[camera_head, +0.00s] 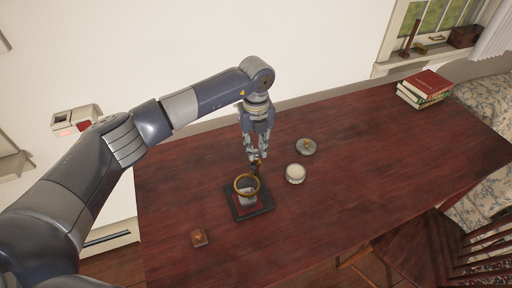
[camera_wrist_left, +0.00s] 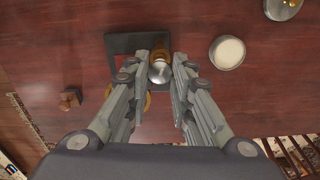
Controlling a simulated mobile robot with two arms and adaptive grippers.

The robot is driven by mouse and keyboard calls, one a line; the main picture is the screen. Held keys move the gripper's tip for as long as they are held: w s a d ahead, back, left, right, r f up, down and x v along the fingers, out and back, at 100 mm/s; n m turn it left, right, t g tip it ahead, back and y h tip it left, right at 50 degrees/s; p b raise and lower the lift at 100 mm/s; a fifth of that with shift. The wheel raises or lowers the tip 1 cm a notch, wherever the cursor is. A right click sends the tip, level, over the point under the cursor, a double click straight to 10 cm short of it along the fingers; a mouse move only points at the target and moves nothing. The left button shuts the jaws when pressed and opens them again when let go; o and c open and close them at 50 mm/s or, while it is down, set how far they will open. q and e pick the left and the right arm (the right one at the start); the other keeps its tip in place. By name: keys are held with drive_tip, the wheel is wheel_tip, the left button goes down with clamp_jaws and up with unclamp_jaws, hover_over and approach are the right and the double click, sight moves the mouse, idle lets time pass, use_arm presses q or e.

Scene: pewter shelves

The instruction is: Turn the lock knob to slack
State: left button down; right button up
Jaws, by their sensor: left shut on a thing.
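A small stand with a dark square base (camera_head: 262,206) sits on the table, with a brass ring (camera_head: 236,187) above it and a pale grey piece inside the ring. My left gripper (camera_head: 257,159) reaches down to the stand's far side, at a dark upright part by the ring. In the left wrist view, brass (camera_wrist_left: 158,47) and a round silvery piece (camera_wrist_left: 160,73) show between the fingers. The lock knob is too small and covered to make out clearly; its setting cannot be read. The gripper is shut on it. My right gripper is not in view.
A round white-topped item (camera_head: 295,174) and a grey disc with a brass knob (camera_head: 306,147) stand right of the stand. A small wooden block (camera_head: 199,238) lies at the near left. Books (camera_head: 424,88) are at the far right corner. The table's right half is mostly clear.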

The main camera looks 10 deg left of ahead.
sight(256, 151)
use_arm(q)
drive_tip(key=n, duration=0.2)
drive_tip(key=shift+n, duration=1.1)
drive_tip(key=shift+r, duration=0.1)
drive_tip(key=c, duration=1.4)
unclamp_jaws()
wheel_tip(256, 151, up, 12)
